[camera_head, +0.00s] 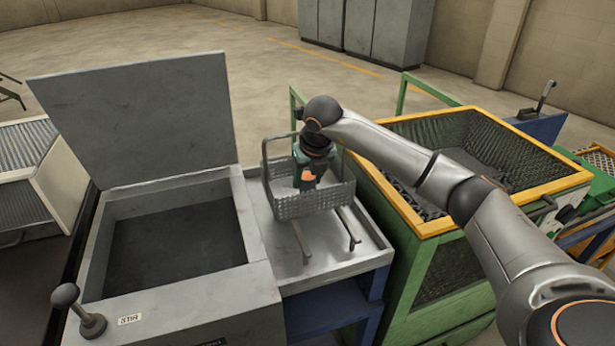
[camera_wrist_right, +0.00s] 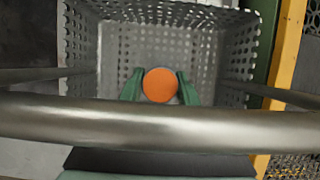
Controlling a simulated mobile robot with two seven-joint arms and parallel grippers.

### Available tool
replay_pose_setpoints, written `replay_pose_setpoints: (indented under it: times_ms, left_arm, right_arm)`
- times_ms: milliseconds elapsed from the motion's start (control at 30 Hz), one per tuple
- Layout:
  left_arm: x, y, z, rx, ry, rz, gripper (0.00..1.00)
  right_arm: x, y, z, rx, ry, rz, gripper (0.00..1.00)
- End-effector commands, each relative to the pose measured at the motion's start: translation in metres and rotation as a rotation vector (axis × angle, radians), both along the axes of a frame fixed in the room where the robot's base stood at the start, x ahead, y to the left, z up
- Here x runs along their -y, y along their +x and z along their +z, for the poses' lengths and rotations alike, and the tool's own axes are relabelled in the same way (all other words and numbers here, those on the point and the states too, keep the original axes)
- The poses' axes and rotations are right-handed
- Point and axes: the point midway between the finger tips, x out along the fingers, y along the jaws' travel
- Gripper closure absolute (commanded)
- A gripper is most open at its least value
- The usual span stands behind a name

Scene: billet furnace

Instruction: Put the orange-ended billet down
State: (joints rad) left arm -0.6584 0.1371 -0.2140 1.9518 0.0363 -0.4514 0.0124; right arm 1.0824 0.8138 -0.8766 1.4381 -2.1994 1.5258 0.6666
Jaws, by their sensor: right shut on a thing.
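The orange-ended billet (camera_head: 307,175) is between the jaws of my right gripper (camera_head: 308,182). In the right wrist view its round orange end (camera_wrist_right: 160,85) sits between two green fingers (camera_wrist_right: 160,88), which are shut on it. The gripper points down into a grey perforated basket (camera_head: 314,204), whose walls surround the billet in the wrist view (camera_wrist_right: 115,50). The billet's lower end is hidden, so I cannot tell whether it touches the basket floor. My left gripper is not in view.
The basket's handle (camera_wrist_right: 160,122) crosses close to the wrist camera. The basket stands on a grey tray (camera_head: 375,257) with two rails. On the left is a tank (camera_head: 190,302) with its lid (camera_head: 135,120) raised. On the right is a green bin with a yellow rim (camera_head: 520,203).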

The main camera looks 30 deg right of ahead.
Motion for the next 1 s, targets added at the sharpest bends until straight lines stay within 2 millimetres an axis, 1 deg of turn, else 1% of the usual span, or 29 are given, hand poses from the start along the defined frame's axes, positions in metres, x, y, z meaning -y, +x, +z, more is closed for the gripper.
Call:
replay_pose_setpoints:
  times_ms: [100,267,300,567,833,933,1000]
  left_arm:
    - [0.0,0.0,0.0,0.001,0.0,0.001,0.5]
    - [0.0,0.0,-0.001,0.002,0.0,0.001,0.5]
    - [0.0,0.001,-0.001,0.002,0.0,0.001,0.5]
    - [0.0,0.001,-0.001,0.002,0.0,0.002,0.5]
    - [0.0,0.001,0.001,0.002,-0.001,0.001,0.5]
    - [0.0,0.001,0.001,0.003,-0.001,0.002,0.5]
    - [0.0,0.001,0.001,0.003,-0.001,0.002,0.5]
  right_arm:
    - [0.0,0.001,0.003,0.008,0.001,0.0,1.0]
    - [0.0,0.001,0.001,0.007,0.002,0.0,1.0]
    - [-0.001,0.0,-0.002,0.001,0.001,0.0,0.5]
    - [-0.001,0.0,-0.001,0.001,0.001,0.0,0.21]
    - [-0.001,0.0,0.001,0.001,0.001,0.0,0.21]
    - [-0.001,-0.002,0.008,0.003,0.001,0.001,0.21]
    - [-0.002,-0.005,0.018,0.005,0.001,0.002,0.21]
